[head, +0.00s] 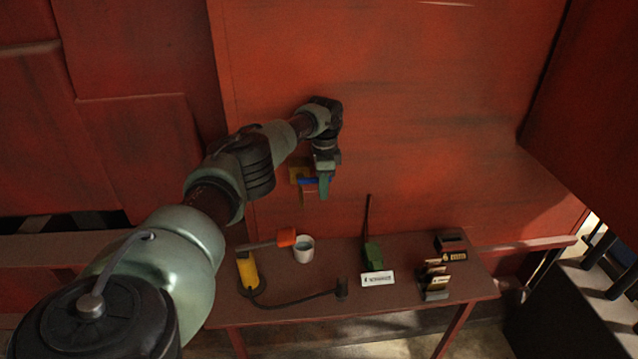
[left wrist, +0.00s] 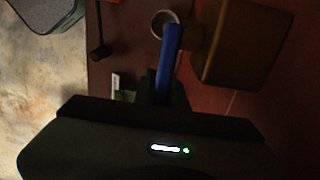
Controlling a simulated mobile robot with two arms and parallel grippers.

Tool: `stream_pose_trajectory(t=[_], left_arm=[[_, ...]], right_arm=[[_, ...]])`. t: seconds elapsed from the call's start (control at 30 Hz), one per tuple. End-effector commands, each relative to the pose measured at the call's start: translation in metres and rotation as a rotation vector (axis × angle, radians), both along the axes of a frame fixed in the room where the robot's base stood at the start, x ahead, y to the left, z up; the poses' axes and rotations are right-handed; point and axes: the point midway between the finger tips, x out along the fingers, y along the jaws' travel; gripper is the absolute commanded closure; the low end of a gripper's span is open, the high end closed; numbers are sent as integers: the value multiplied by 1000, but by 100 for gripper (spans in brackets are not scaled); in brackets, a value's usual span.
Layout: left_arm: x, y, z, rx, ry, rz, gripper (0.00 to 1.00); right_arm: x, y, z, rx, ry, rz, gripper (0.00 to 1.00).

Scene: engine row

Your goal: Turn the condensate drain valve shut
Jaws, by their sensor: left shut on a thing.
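The condensate drain valve shows in the head view as a blue lever (head: 313,181) beside a yellow-brown body (head: 296,174) on the red wall panel, above the table. My left gripper (head: 321,187) is at the lever and shut on it; its fingers partly hide the lever. In the left wrist view the blue lever (left wrist: 171,58) runs up from between the dark fingers (left wrist: 163,92), and a yellow-brown block (left wrist: 242,45) stands to its right. How the lever joins the valve is too dark to tell. My right gripper is in neither view.
Below stands a brown table (head: 330,309). On it are an orange-headed tool (head: 286,237), a white cup (head: 304,252), a yellow device (head: 248,272) with a black cable, a green radio (head: 372,254) with an upright antenna, a white label (head: 378,279) and a card rack (head: 434,281).

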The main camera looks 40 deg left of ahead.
Motion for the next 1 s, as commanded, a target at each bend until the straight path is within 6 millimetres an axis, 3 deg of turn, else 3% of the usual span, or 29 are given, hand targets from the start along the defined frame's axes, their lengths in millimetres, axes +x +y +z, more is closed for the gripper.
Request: stream_pose_trajectory(t=[0.43, 0.47, 0.53, 0.87, 1.0], left_arm=[[-2, -4, -5, 2, 14, -3, 100], [-2, -4, -5, 2, 14, -3, 82], [-2, -4, -5, 2, 14, -2, 65], [0, -2, -1, 4, 7, -1, 65], [1, -2, 13, 4, 5, 0, 65]], right_arm=[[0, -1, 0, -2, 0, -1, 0], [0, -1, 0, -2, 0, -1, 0], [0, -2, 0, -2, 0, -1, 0], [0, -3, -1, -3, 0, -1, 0], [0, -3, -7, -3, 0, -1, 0]])
